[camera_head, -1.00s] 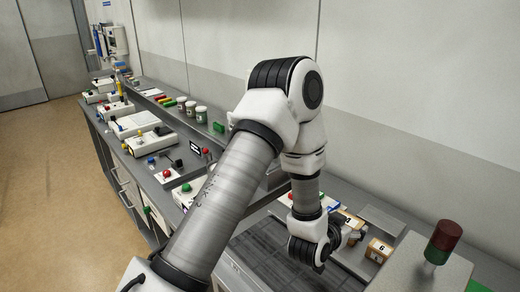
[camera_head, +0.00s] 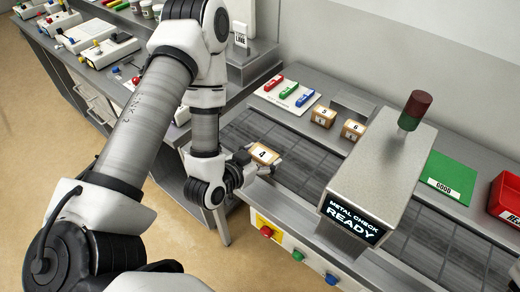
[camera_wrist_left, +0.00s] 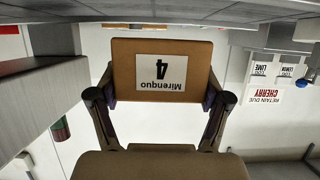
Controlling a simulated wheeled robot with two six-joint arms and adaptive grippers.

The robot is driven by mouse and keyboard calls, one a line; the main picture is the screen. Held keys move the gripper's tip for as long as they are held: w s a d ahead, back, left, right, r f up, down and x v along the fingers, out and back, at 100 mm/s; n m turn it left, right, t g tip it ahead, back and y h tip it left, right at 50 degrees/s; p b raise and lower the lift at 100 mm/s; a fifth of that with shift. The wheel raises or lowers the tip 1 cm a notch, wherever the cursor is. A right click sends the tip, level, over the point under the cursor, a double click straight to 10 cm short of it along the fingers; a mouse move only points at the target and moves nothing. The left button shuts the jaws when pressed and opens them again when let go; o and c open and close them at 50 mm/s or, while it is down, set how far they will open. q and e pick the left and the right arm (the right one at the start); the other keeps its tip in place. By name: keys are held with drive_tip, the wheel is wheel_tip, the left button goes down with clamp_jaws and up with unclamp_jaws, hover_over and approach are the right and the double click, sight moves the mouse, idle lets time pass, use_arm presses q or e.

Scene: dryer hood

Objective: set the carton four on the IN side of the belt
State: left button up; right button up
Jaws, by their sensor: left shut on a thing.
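The carton four (camera_head: 264,154) is a small brown box with a white label reading 4. In the left wrist view, where its label is upside down, the carton (camera_wrist_left: 200,70) sits between both fingers. My left gripper (camera_head: 262,163) is shut on it, with the fingers on its two opposite sides. The carton appears over the near part of the dark belt (camera_head: 309,172), left of the metal check hood (camera_head: 375,165). I cannot tell whether its underside touches the belt. My right gripper is out of view.
Cartons 5 (camera_head: 323,117) and 6 (camera_head: 352,130) stand on the ledge behind the belt. The hood spans the belt and its display reads READY. A green GOOD mat (camera_head: 450,172) and a red bin (camera_head: 505,197) lie to the right. Buttons (camera_head: 266,232) line the front panel.

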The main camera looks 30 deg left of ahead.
sight(261, 149)
use_arm(q)
drive_tip(key=w+a+b, duration=0.1)
drive_tip(key=b, duration=0.1)
drive_tip(key=w+a+f+b, duration=0.1)
drive_tip(key=w+b, duration=0.1)
drive_tip(key=shift+a+f+b, duration=0.1)
drive_tip(key=shift+a+b, duration=0.15)
drive_tip(key=shift+b, duration=0.15)
drive_tip(key=shift+w+a+r+p, duration=0.35)
drive_tip(key=shift+w+p, duration=0.1)
drive_tip(key=shift+w, duration=0.1)
drive_tip(key=shift+w+a+r+p, duration=0.3)
drive_tip(key=shift+w+p, duration=0.15)
drive_tip(key=shift+w, duration=0.1)
drive_tip(key=shift+w+a+f+p, duration=0.3)
drive_tip(key=shift+w+a+p, duration=0.05)
drive_tip(key=shift+w+a, duration=0.5)
drive_tip(key=f, duration=0.3)
drive_tip(key=shift+w+a+f+p, duration=0.1)
drive_tip(key=shift+w+f+p, duration=0.15)
drive_tip(key=shift+p, duration=0.15)
drive_tip(key=shift+w+f, duration=0.1)
drive_tip(key=shift+f, duration=0.2)
drive_tip(key=o, duration=1.2)
drive_tip(key=shift+c, duration=0.2)
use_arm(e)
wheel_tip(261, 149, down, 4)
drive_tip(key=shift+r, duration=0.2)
